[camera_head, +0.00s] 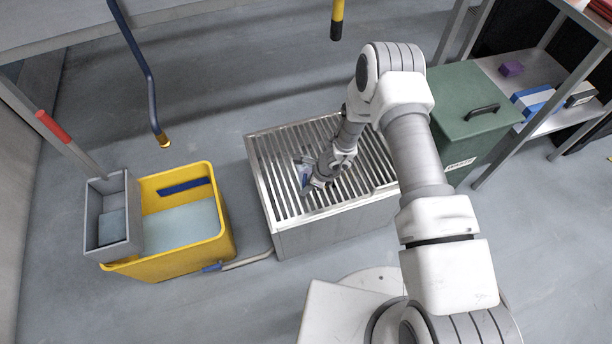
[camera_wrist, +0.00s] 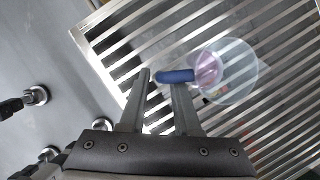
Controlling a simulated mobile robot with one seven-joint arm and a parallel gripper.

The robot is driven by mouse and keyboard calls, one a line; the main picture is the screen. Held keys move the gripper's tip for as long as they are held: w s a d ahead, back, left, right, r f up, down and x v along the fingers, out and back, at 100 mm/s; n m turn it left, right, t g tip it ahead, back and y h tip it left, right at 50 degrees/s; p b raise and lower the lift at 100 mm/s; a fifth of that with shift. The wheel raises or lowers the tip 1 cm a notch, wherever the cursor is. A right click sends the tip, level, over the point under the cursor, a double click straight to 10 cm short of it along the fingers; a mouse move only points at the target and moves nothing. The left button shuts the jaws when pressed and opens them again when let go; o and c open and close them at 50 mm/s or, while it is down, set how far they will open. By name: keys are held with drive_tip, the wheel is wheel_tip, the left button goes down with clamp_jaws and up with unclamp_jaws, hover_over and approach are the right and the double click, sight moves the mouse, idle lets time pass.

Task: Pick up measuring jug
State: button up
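The measuring jug is clear, with a blue handle and a pinkish-purple tint inside. In the wrist view the jug (camera_wrist: 240,72) stands on a slatted metal grate (camera_wrist: 276,118), seen from above. Its handle points left, to my fingertips. My gripper (camera_wrist: 163,80) is open, with a gap between the fingers. The handle's left end reaches into this gap, and the handle overlaps the right fingertip; I cannot tell whether they touch. In the head view my gripper (camera_head: 313,183) is low over the grate (camera_head: 270,165), and the jug there is small and partly hidden.
A yellow bucket (camera_head: 222,240) with a grey wringer (camera_head: 92,215) stands left of the grate. A green lidded bin (camera_head: 465,100) and a metal shelf (camera_head: 545,122) are at the right. A dark blue pipe (camera_head: 140,65) hangs at the upper left. Grey floor is open behind.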

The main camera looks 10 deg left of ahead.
drive_tip(key=shift+x, duration=1.2)
clamp_jaws()
idle(0.5)
